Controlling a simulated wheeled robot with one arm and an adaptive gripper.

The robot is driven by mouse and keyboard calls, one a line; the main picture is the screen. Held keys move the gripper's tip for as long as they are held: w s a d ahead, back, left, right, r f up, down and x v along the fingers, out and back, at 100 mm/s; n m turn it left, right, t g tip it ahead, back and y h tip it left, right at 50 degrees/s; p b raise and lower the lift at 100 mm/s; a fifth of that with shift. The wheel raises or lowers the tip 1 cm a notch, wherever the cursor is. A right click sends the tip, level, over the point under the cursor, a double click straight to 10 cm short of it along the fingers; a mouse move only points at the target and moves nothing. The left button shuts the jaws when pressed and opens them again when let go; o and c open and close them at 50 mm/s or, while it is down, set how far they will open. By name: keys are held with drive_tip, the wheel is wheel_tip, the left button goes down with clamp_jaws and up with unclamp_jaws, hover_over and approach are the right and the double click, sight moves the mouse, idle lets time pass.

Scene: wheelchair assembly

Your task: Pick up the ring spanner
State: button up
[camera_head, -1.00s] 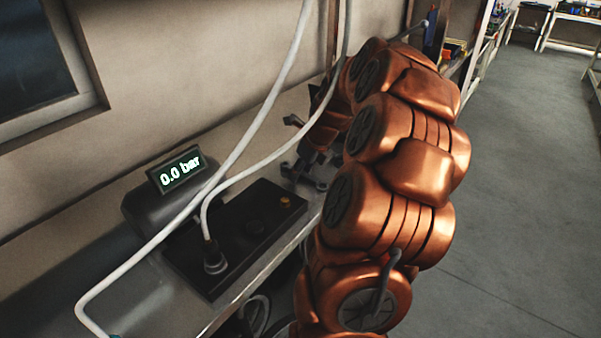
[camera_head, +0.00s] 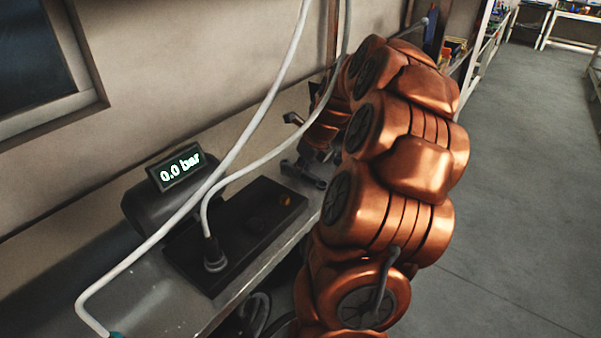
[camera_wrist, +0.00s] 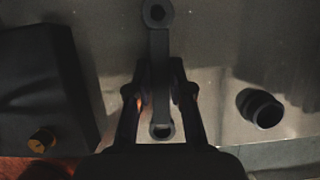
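The ring spanner (camera_wrist: 159,72) is dark and lies lengthwise in the wrist view, with one ring end at the top edge and the other between the bases of my fingers. My gripper (camera_wrist: 160,88) straddles its shaft, one finger on each side and very close to it. I cannot tell whether the fingers press on the shaft or stand just apart from it. In the head view my gripper (camera_head: 306,168) is low at the bench, partly behind my arm, and the spanner cannot be made out there.
A black box with a knob (camera_wrist: 41,140) stands left of my gripper; it also shows in the head view (camera_head: 235,235), beside a 0.0 bar display (camera_head: 180,167). A dark round fitting (camera_wrist: 260,108) stands to the right. White hoses (camera_head: 255,120) cross above the bench (camera_head: 180,300).

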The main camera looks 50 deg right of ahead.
drive_tip(key=shift+f, duration=0.15)
clamp_jaws()
drive_tip(key=shift+d+r+b, duration=0.1)
drive_tip(key=shift+r+b, duration=0.5)
drive_tip(key=shift+r, duration=1.3)
drive_tip(key=s+a+r+b, duration=0.1)
drive_tip(key=s+b, duration=0.2)
drive_tip(key=s, duration=1.3)
drive_tip(key=shift+a+r+b, duration=0.35)
drive_tip(key=shift+b, duration=0.05)
drive_tip(key=shift+o, duration=0.6)
unclamp_jaws()
clamp_jaws()
